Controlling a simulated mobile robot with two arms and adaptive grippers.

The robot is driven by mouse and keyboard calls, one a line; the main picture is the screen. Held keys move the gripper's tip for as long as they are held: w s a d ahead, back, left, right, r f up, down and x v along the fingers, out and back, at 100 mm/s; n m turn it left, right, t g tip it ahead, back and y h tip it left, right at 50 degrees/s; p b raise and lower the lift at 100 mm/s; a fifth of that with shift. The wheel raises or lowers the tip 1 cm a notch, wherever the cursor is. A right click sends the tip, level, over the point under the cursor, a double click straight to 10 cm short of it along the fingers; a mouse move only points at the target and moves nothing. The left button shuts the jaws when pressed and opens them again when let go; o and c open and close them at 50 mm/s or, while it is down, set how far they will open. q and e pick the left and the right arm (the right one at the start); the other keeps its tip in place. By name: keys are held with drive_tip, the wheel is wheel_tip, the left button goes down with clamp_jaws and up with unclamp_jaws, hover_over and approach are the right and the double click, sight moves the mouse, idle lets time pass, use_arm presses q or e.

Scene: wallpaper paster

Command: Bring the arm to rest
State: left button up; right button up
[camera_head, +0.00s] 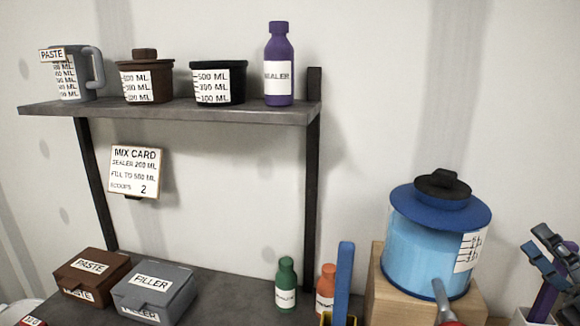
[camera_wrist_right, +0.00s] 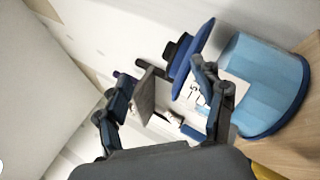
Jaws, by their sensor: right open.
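My right gripper (camera_head: 552,262) is at the right edge of the head view, to the right of the blue tank and apart from it. It is partly cut off by the frame. In the right wrist view its two fingers (camera_wrist_right: 163,98) stand apart with nothing held between them. The tank (camera_wrist_right: 265,85) shows behind and to the right of the fingers there. My left gripper is in neither view.
The light-blue tank (camera_head: 430,245) with a dark-blue lid stands on a wooden block (camera_head: 376,290). A shelf (camera_head: 190,109) holds a paste jug, two tubs and a purple sealer bottle (camera_head: 280,70). Paste (camera_head: 92,272) and filler (camera_head: 152,288) boxes and green (camera_head: 286,287) and orange (camera_head: 325,287) bottles stand below.

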drive_tip(key=s+a+f+m+g+h, duration=0.2)
drive_tip(key=f+m+g+h, duration=0.3)
drive_tip(key=f+m, duration=0.7)
drive_tip(key=s+a+f+m+g+h, duration=0.1)
drive_tip(key=s+f+m+g+h, duration=0.2)
drive_tip(key=f+m+h, duration=0.55)
drive_tip(key=s+a+f+m+g+y, duration=0.1)
drive_tip(key=s+a+f, duration=0.1)
drive_tip(key=f, duration=0.2)
drive_tip(key=s+a+f+m+g+y, duration=0.1)
drive_tip(key=a+f+g, duration=0.1)
drive_tip(key=f, duration=0.2)
drive_tip(key=s+a+f+m+g+y, duration=0.1)
drive_tip(key=s+a+f, duration=0.1)
drive_tip(key=f, duration=0.2)
drive_tip(key=shift+s+a+f+m+y, duration=0.15)
drive_tip(key=shift+s+f+m+y, duration=0.1)
drive_tip(key=shift+s+f+y, duration=0.1)
drive_tip(key=s+a+f+m+g+y, duration=0.25)
drive_tip(key=s+a+f+g, duration=0.4)
drive_tip(key=s+a, duration=0.55)
wheel_tip(320, 180, down, 26)
drive_tip(key=s+g, duration=0.1)
drive_tip(key=s, duration=0.1)
drive_tip(key=s+d+f+g, duration=0.1)
drive_tip(key=s+d+f, duration=0.2)
drive_tip(key=s+f, duration=1.2)
drive_tip(key=shift+s+f+n+y, duration=0.2)
drive_tip(key=shift+s+n+y, duration=0.15)
drive_tip(key=shift+s, duration=0.35)
